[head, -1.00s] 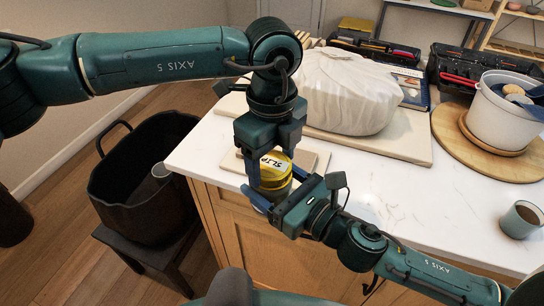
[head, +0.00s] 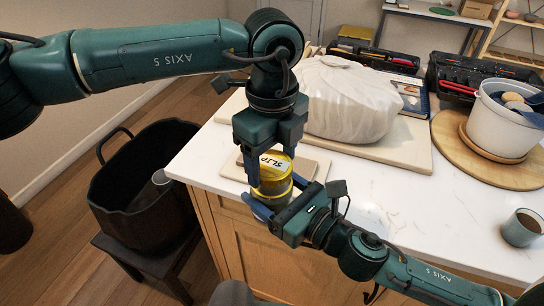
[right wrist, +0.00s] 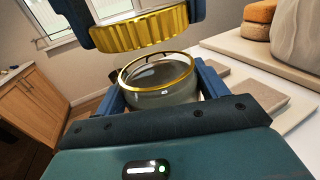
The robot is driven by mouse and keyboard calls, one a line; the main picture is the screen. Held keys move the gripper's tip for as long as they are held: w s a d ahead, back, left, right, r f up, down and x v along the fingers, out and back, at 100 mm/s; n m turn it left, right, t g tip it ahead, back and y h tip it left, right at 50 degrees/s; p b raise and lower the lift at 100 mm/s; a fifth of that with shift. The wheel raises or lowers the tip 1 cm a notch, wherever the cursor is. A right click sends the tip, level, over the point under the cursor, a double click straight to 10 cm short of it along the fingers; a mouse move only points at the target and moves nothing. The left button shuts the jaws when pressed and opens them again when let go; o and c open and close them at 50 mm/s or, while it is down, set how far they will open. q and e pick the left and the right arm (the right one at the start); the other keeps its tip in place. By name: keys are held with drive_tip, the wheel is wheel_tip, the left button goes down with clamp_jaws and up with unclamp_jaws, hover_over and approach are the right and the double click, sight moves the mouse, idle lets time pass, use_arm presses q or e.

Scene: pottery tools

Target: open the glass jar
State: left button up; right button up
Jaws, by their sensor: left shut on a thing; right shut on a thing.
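The glass jar (right wrist: 165,95) is clear with a gold rim and is held upright between the two blue fingers of my right gripper (head: 278,196). A gold ribbed lid (right wrist: 140,30) is above it in the right wrist view, with a visible gap between lid and rim. In the head view the yellow lid (head: 273,172), with a "SLIP" label on top, is between the fingers of my left gripper (head: 269,163), which comes from above. The jar shows below it in the head view (head: 272,200), partly hidden by the lid and right fingers.
Pale boards (head: 310,168) lie on the white countertop (head: 390,195) just behind the jar. A cloth-covered mound (head: 350,100) stands on a larger board. A white bucket (head: 500,125) and a grey mug (head: 521,228) stand right. A black tub (head: 140,190) stands on a stool at left.

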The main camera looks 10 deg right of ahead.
use_arm(q)
wheel_tip(320, 180, up, 4)
drive_tip(key=shift+f, duration=0.25)
use_arm(e)
drive_tip(key=shift+r, duration=0.2)
use_arm(q)
drive_tip(key=shift+r, duration=0.3)
use_arm(e)
drive_tip(key=shift+r, duration=0.15)
use_arm(q)
drive_tip(key=shift+a+f, duration=0.1)
